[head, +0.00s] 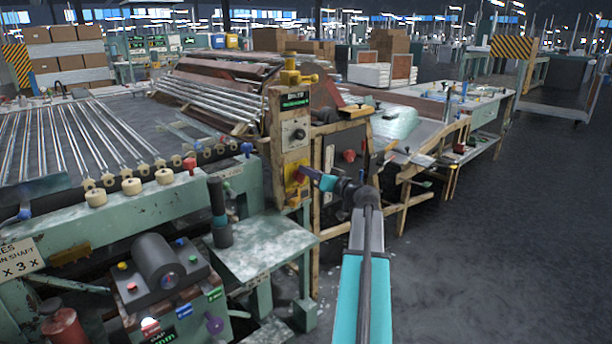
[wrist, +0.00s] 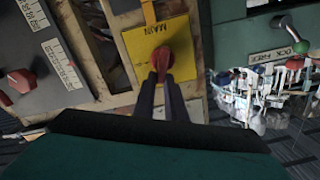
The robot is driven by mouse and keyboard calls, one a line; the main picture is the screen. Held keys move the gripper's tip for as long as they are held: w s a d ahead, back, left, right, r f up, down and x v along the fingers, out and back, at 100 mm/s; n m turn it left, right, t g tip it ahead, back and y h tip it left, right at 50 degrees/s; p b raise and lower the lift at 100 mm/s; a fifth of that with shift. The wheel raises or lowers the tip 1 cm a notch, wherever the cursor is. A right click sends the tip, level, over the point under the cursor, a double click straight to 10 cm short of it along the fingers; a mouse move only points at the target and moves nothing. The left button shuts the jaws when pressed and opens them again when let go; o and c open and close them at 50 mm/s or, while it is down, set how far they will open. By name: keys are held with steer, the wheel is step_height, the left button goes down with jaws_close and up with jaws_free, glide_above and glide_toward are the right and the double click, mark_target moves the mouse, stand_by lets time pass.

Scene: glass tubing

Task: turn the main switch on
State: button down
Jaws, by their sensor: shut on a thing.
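The main switch is a red knob (wrist: 161,58) on a yellow plate marked MAIN (wrist: 133,59) in the wrist view. In the head view the red knob (head: 301,167) shows on the yellow plate (head: 293,183), low on the tan control post (head: 290,147). My gripper (wrist: 161,78) has its two dark fingers close together at the knob, shut on it. In the head view my gripper (head: 308,172) reaches the knob from the right. The fingertips partly hide the knob, and I cannot tell its exact turn angle.
A grey panel with a red knob and scales (wrist: 42,60) is left of the plate in the wrist view. A green housing marked PICK FREE (wrist: 281,50) is at right. A green side table (head: 262,245) stands below the post; open floor (head: 500,220) lies right.

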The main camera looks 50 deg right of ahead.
steer(key=shift+d+f+m+p, duration=0.3)
steer(key=shift+f+m+p, duration=0.15)
steer(key=shift+m, duration=1.8)
steer(key=shift+d+f+m+p, duration=0.3)
steer(key=shift+f+m+p, duration=0.15)
steer(key=shift+m, duration=1.75)
steer(key=shift+d+f+m+p, duration=0.3)
steer(key=shift+f+m+p, duration=0.15)
steer(key=shift+m, duration=1.8)
steer(key=c, duration=1.8)
jaws_free()
steer(key=shift+s, duration=0.1)
steer(key=s+a, duration=0.1)
steer(key=s, duration=1.2)
steer(key=shift+s+p, duration=0.35)
